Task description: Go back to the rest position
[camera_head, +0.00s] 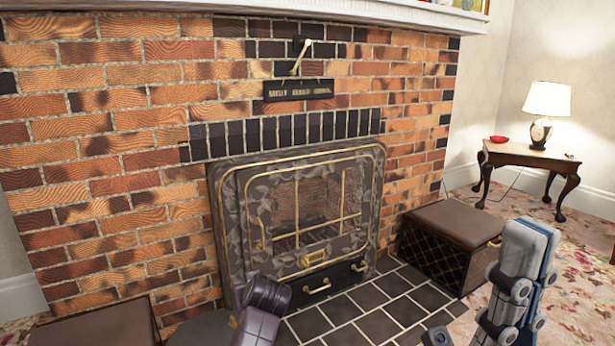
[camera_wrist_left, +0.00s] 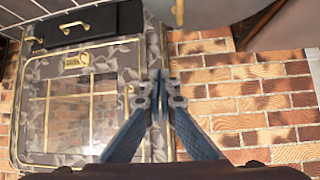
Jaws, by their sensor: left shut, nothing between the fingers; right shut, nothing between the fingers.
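My right gripper (camera_head: 527,240) is at the lower right of the head view, in front of the dark storage box. Its grey-blue fingers point up and lie together, shut, with nothing between them. My left gripper (camera_wrist_left: 160,92) shows in the left wrist view, its two blue-grey fingers meeting at the tips, shut and empty. Behind its fingertips are the fireplace's patterned frame and the brick wall. A dark purple-grey part of my own arm shows at the bottom middle of the head view.
The fireplace (camera_head: 300,255) has a patterned, gold-trimmed front, with dark hearth tiles (camera_head: 360,318) before it. The brown-topped box (camera_head: 452,235) stands right of it. A side table (camera_head: 531,158) with a lit lamp (camera_head: 545,108) and red dish (camera_head: 499,139) is farther right. A brown-topped block (camera_head: 95,328) is lower left.

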